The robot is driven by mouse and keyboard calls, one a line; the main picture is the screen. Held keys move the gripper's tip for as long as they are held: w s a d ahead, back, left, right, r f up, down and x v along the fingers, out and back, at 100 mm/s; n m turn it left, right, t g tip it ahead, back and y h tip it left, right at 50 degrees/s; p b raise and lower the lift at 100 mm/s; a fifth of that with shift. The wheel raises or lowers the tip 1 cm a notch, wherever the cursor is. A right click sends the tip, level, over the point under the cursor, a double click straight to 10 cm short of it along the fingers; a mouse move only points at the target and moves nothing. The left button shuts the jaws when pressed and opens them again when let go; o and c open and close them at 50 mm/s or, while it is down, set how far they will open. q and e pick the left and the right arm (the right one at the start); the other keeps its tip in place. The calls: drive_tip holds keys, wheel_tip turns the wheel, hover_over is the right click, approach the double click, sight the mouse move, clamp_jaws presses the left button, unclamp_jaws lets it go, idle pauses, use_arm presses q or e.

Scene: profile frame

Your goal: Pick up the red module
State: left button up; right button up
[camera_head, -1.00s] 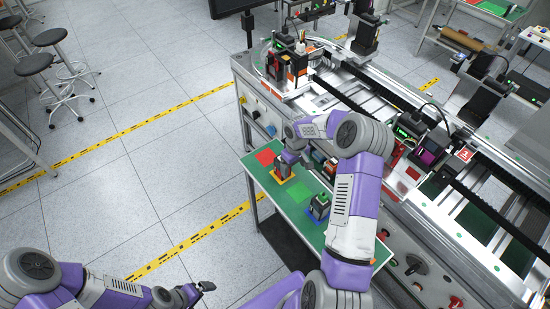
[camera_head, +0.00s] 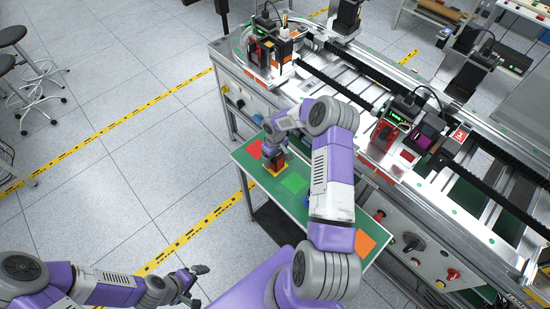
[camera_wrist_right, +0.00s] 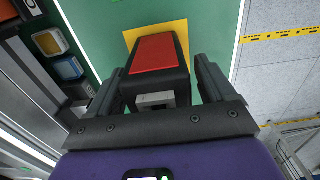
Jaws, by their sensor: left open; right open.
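The red module is a black block with a red top (camera_wrist_right: 155,60), standing on a yellow pad (camera_wrist_right: 180,30) in the right wrist view. My right gripper (camera_wrist_right: 160,80) is open, with one finger on each side of the block; I cannot tell whether they touch it. In the head view the module (camera_head: 270,160) is partly hidden under my right gripper (camera_head: 275,148) on the green table (camera_head: 334,228). My left gripper (camera_head: 195,272) is open and empty at the lower left, away from the table.
Red (camera_head: 255,149), green (camera_head: 295,183) and orange (camera_head: 365,243) pads lie on the table; my right arm hides part of it. The conveyor station (camera_head: 390,120) stands along the table's right side. Small coloured parts (camera_wrist_right: 60,55) sit left in the wrist view. Open floor lies left.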

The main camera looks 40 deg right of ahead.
drive_tip(key=shift+c, duration=0.3)
drive_tip(key=c, duration=1.1)
wheel_tip(320, 180, up, 10)
drive_tip(key=shift+b, duration=0.4)
